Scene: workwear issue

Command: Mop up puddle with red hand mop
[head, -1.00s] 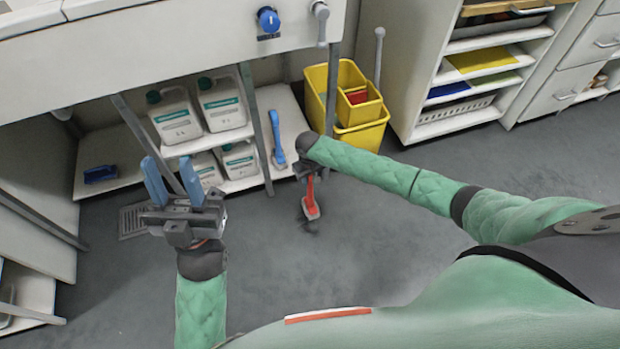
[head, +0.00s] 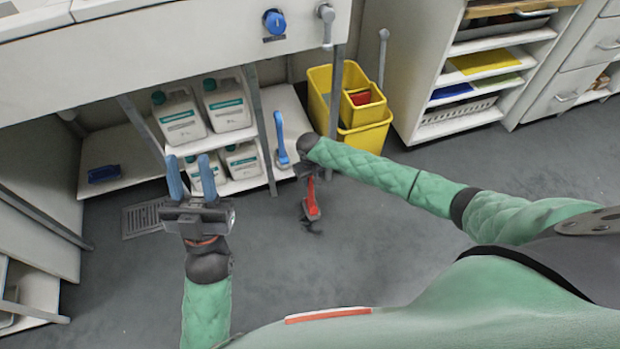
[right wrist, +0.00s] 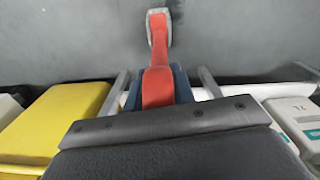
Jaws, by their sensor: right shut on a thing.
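The red hand mop (head: 312,200) hangs from my right gripper (head: 307,174), head end low near the grey floor. In the right wrist view the blue fingers are shut on the mop's red handle (right wrist: 159,57), and its grey-edged head (right wrist: 158,14) is at the far end. Whether the head touches the floor is unclear. A small dark patch (head: 313,228) shows at the mop head; I cannot tell if it is puddle, shadow or mop fringe. No clear puddle outline shows. My left gripper (head: 191,172) is open and empty, its blue fingers apart and pointing up the picture.
A blue-handled brush (head: 281,140) leans by the bench leg. Several white jugs (head: 229,104) stand on shelves under the bench. A yellow bucket (head: 365,136) stands behind my right arm. A floor drain (head: 143,219) lies left of my left gripper. The middle floor is clear.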

